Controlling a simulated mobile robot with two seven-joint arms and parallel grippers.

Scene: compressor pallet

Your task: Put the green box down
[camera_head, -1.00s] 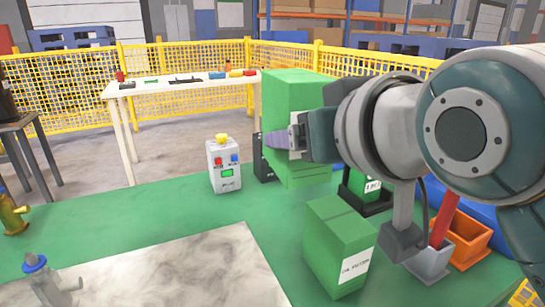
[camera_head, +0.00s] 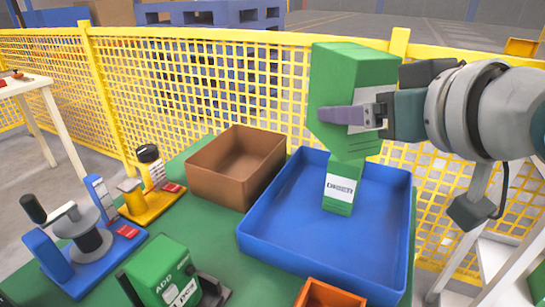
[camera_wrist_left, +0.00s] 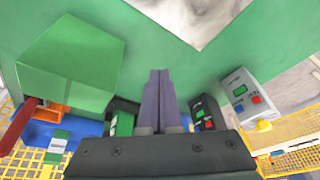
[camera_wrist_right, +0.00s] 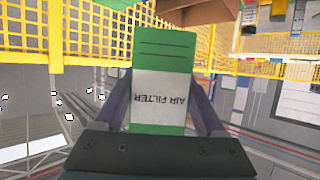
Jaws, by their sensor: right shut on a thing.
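My right gripper (camera_head: 360,115) is shut on a green box (camera_head: 335,82) and holds it up in the air. In the picture, the box stands over the back part of the blue tray (camera_head: 262,240). In the right wrist view the box (camera_wrist_right: 160,60) sits between both fingers, and its white label reads AIR FILTER. A smaller green box (camera_head: 340,192) with a white label stands in the tray, its top hidden behind the held box. My left gripper (camera_wrist_left: 158,100) shows only in the left wrist view, with its fingers together and empty, above the green table.
A brown bin (camera_head: 237,165) stands left of the tray. An orange bin (camera_head: 330,293) is in front of it. A green labelled device (camera_head: 165,272), a blue reel fixture (camera_head: 85,240) and a yellow fixture (camera_head: 150,195) occupy the left. A yellow fence (camera_head: 240,85) runs behind.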

